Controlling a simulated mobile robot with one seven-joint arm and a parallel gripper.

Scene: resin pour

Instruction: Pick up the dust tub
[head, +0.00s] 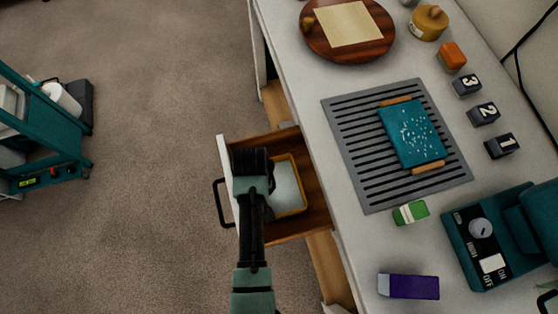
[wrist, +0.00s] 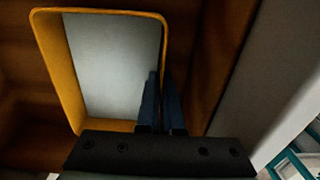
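The dust tub appears to be the open rectangular tub (head: 301,191) with a yellow rim and pale grey inside, in the open drawer. In the wrist view the same tub (wrist: 57,62) fills the upper left. My gripper (wrist: 163,72) is close at its right wall, one dark finger on the inner side and one on the outer side. The fingers stand close together with the wall between them. In the head view my gripper (head: 252,165) hides the left side of the tub. I cannot tell whether the tub touches the drawer floor.
The drawer (head: 285,232) has a white front and black handle. On the bench are a grey slotted mat (head: 357,146) with a teal board (head: 400,136), a round wooden board (head: 377,50), a lidded mustard pot (head: 429,26) and a teal switch box (head: 478,262). A teal cart (head: 60,133) stands left.

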